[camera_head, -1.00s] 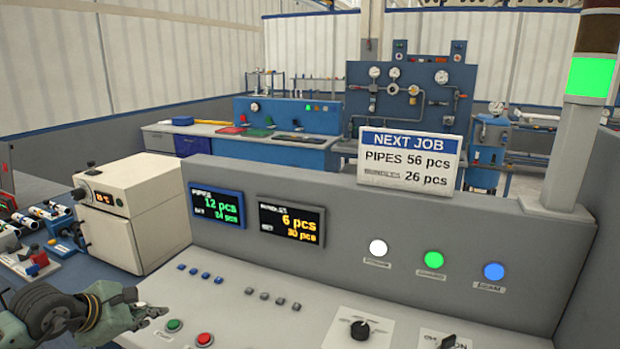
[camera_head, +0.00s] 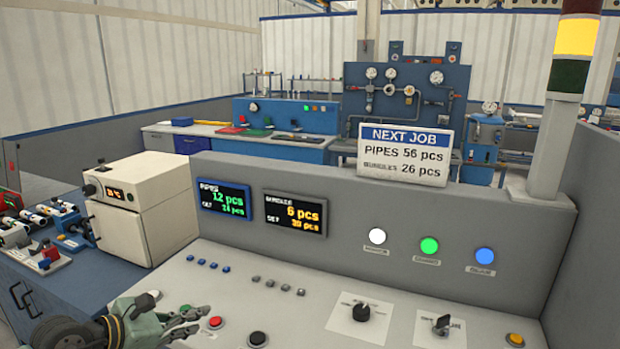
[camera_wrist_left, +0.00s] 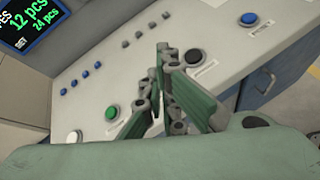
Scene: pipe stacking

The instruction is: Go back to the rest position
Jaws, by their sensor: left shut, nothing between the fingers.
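My left gripper (camera_head: 192,322) is at the lower left of the head view, above the sloping control panel (camera_head: 310,312). Its green and grey fingers are shut and empty. They are just left of the red push button (camera_head: 215,322) and partly cover the green button beside it. The left wrist view shows the closed fingers (camera_wrist_left: 163,58) over the panel, with the green button (camera_wrist_left: 111,112) to their left. I cannot tell the gap between fingertips and panel. My right gripper is not in view.
A display (camera_head: 224,199) reads PIPES 12 pcs; another (camera_head: 295,213) reads BUNDLES 6 pcs. A white oven-like box (camera_head: 137,210) stands left of the panel. A signal tower (camera_head: 577,37) glows yellow at right. A rotary knob (camera_head: 361,312) and a switch (camera_head: 441,325) rise from the panel.

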